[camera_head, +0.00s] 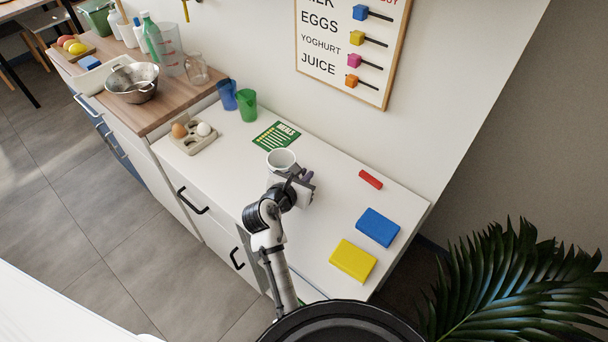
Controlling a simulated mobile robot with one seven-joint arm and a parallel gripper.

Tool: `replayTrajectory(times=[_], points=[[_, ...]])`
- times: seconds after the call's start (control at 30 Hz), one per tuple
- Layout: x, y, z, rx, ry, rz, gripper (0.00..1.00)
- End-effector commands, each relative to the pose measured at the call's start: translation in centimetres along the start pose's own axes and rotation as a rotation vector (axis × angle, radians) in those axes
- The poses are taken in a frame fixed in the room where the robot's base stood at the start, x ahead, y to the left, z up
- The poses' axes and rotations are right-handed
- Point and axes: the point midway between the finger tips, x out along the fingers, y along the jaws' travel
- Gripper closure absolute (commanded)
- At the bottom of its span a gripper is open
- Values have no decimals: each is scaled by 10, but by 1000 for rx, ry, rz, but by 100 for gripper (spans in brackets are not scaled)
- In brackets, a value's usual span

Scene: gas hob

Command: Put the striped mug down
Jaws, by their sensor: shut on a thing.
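A pale mug (281,160) shows just beyond my gripper (294,176), its open top facing up and nearly upright. Its stripes are too small to make out clearly in the head camera view. My gripper is shut on this mug; the fingers and wrist hide its lower part. The mug is over the middle of the white counter (333,216). I cannot tell whether its base touches the counter.
A green card (276,136) lies behind the mug. Blue and green cups (246,105) and an egg tray (192,134) stand left. A red stick (370,180), blue block (378,227) and yellow block (352,261) lie right. Bare counter surrounds the mug.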

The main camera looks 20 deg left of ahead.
Motion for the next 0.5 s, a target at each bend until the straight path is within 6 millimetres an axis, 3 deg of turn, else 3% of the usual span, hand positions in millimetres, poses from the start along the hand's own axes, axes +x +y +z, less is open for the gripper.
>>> replayTrajectory(times=[0.17, 0.2, 0.33, 0.5], points=[[1, 0, -1, 1, -1, 0, 100], [1, 0, -2, 0, 0, -1, 86], [1, 0, -2, 0, 0, -1, 69], [1, 0, -2, 0, 0, 0, 69]])
